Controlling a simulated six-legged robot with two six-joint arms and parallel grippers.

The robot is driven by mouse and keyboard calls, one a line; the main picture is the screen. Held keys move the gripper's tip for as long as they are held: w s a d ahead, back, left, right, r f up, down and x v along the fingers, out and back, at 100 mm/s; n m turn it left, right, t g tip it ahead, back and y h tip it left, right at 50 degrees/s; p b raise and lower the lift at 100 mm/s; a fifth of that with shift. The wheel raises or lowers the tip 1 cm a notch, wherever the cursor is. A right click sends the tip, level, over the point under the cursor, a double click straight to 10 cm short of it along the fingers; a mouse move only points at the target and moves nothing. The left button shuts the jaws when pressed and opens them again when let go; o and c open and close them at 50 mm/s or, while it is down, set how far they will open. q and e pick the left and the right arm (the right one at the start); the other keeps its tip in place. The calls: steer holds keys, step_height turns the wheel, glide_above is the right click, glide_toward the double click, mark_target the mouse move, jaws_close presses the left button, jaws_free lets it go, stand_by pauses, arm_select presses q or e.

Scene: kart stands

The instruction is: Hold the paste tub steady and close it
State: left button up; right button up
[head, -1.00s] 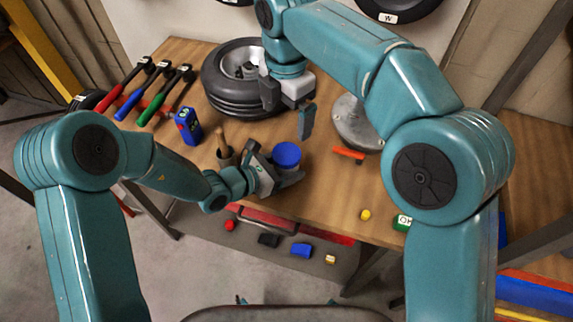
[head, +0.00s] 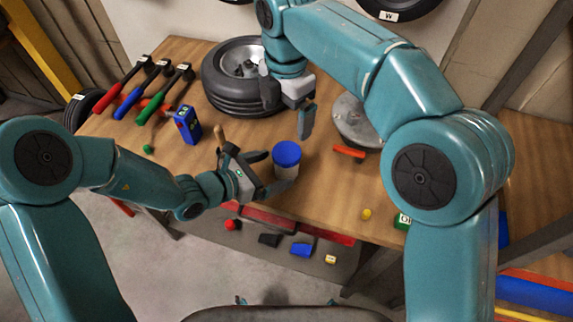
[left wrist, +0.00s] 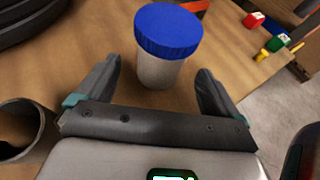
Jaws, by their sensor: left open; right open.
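The paste tub (head: 287,168) stands upright on the wooden bench, with a pale body and a blue lid (head: 287,152) sitting on top. I cannot tell how tightly the lid is on. In the left wrist view the tub (left wrist: 160,72) stands just beyond my open fingers with its blue lid (left wrist: 168,30) level. My left gripper (head: 270,173) is open and empty, just left of the tub, its fingers pointing at it. My right gripper (head: 289,118) is open and empty, above and behind the tub, pointing downward.
A tyre (head: 235,80) lies behind on the bench. A grey round-based stand (head: 352,118) and orange piece (head: 349,151) are at right.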

arm_select(q)
steer(key=v, duration=1.1)
steer(key=shift+s+a+r, duration=0.1)
